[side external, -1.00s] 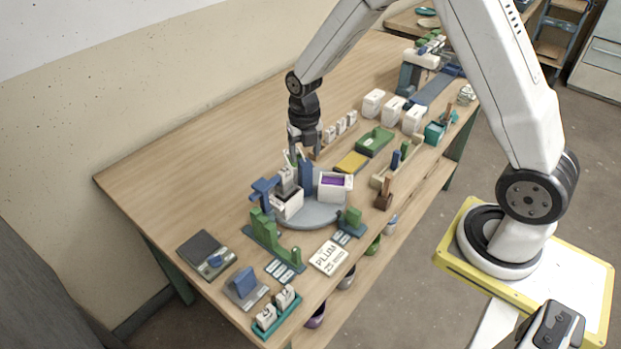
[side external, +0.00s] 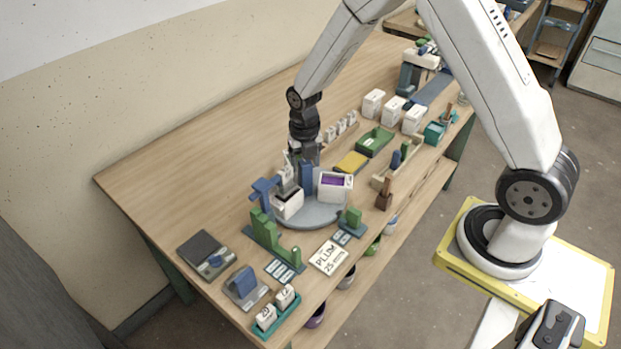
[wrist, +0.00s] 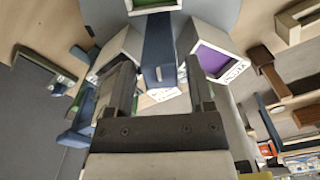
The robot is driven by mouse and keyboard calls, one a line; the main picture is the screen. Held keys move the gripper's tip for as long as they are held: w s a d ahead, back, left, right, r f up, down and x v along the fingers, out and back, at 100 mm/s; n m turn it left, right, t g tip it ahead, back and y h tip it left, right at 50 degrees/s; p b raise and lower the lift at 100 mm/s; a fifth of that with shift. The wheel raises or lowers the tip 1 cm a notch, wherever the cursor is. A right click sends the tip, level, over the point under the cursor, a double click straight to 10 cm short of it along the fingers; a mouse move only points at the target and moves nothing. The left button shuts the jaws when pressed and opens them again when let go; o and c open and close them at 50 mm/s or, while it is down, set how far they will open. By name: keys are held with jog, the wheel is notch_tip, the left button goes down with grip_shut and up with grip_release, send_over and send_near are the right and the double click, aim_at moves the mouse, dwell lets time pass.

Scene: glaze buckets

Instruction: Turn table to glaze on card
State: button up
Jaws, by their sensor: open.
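The round grey-blue turntable (side external: 312,215) stands on the bench and carries white buckets. One bucket with purple glaze (side external: 335,184) faces front right; it also shows in the wrist view (wrist: 213,62). Another white bucket (side external: 288,204) sits at the front left. A blue upright post (side external: 307,178) rises among them. The card (side external: 328,258) reading "PLUM" and "25" lies in front of the turntable. My gripper (side external: 303,163) is low over the turntable at the post. In the wrist view the open fingers (wrist: 160,72) stand either side of the blue post (wrist: 158,45); contact cannot be told.
A green stepped block (side external: 268,235) and a blue stand (side external: 263,190) are close on the turntable's left. A small green block (side external: 351,217) is at its right. A yellow pad (side external: 351,162) and wooden tray (side external: 392,172) lie behind right. The bench's back left is clear.

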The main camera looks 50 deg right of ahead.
jog(key=shift+c, duration=0.2)
grip_shut()
jog(key=m, duration=0.6)
jog(key=shift+m, duration=1)
